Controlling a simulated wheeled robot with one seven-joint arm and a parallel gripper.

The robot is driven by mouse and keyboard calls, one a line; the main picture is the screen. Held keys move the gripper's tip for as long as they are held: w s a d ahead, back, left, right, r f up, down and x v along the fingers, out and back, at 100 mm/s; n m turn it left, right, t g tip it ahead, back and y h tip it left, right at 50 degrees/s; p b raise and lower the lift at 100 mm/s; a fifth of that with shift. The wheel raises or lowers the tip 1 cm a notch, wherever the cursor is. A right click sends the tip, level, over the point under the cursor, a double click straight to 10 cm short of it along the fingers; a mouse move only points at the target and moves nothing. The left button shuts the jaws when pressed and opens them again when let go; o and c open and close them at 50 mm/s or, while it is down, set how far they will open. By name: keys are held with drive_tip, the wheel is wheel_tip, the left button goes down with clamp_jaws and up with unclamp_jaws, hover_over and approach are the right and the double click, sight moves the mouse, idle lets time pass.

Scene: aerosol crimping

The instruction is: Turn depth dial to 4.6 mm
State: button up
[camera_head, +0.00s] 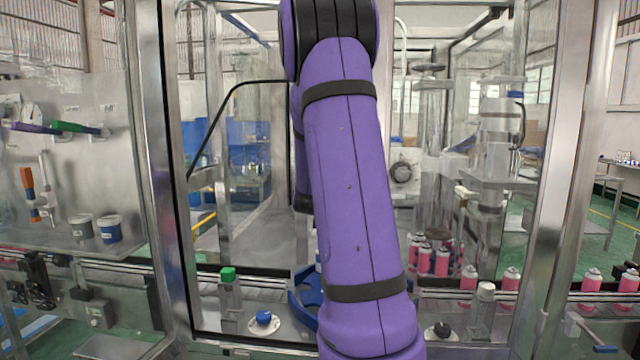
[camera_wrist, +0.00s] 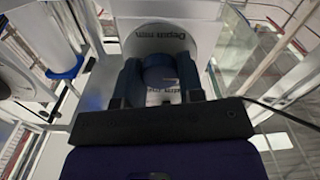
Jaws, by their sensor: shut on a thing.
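In the wrist view, the depth dial's pale round face (camera_wrist: 135,42) reads "Depth mm", with its text upside down to this view. Its dark blue round knob (camera_wrist: 158,60) sits between the two blue fingers of my gripper (camera_wrist: 159,72). The fingers are shut on the knob, one on each side. The scale setting cannot be read; my fingers and wrist hide part of the face. In the head view my purple arm covers the middle, and my gripper is hidden behind it.
In the head view, a metal frame post (camera_head: 162,180) stands left of my arm and another (camera_head: 565,180) right. Pink cans (camera_head: 468,280) line the right. A green button (camera_head: 228,274) and blue knob (camera_head: 264,318) sit low left. A grey round fitting (camera_head: 402,173) shows behind.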

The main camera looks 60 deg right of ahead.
idle(0.3)
drive_tip(key=o, duration=0.9)
drive_tip(key=shift+a, duration=0.1)
drive_tip(key=v, duration=1)
drive_tip(key=shift+s+a, duration=0.2)
drive_tip(key=shift+a, duration=0.1)
